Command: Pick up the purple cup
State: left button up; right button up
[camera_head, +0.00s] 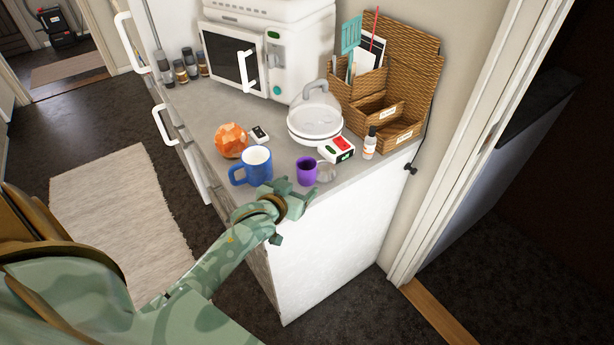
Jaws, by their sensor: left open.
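The purple cup (307,171) stands upright near the front corner of the grey counter, to the right of a blue mug. My left gripper (291,190) is open at the counter's front edge, just in front of the cup and slightly to its left. Its fingers reach toward the cup's lower part; I cannot tell whether they touch it. The gap between the fingers looks empty. My right gripper is not in the frame.
The blue mug (256,166) stands close left of the cup. An orange faceted object (231,141), a white lidded dish (315,118), a small red-and-white box (337,149) and a small bottle (369,143) stand nearby. A microwave (262,55) and wicker organizer (405,75) stand behind.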

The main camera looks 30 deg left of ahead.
aim_at(302, 179)
pick_arm(q)
jog(key=x, duration=0.2)
jog(key=b+x, duration=0.1)
jog(key=x, duration=0.1)
jog(key=shift+w+a+f+b, duration=0.1)
jog(key=shift+w+a+b, duration=0.15)
jog(key=shift+w+b, duration=0.05)
jog(key=shift+w+f, duration=0.1)
jog(key=shift+w, duration=0.3)
jog(key=shift+s, duration=0.1)
jog(key=shift+c, duration=0.6)
jog(key=c, duration=1)
jog(key=shift+o, duration=0.2)
jog(key=shift+r, duration=0.2)
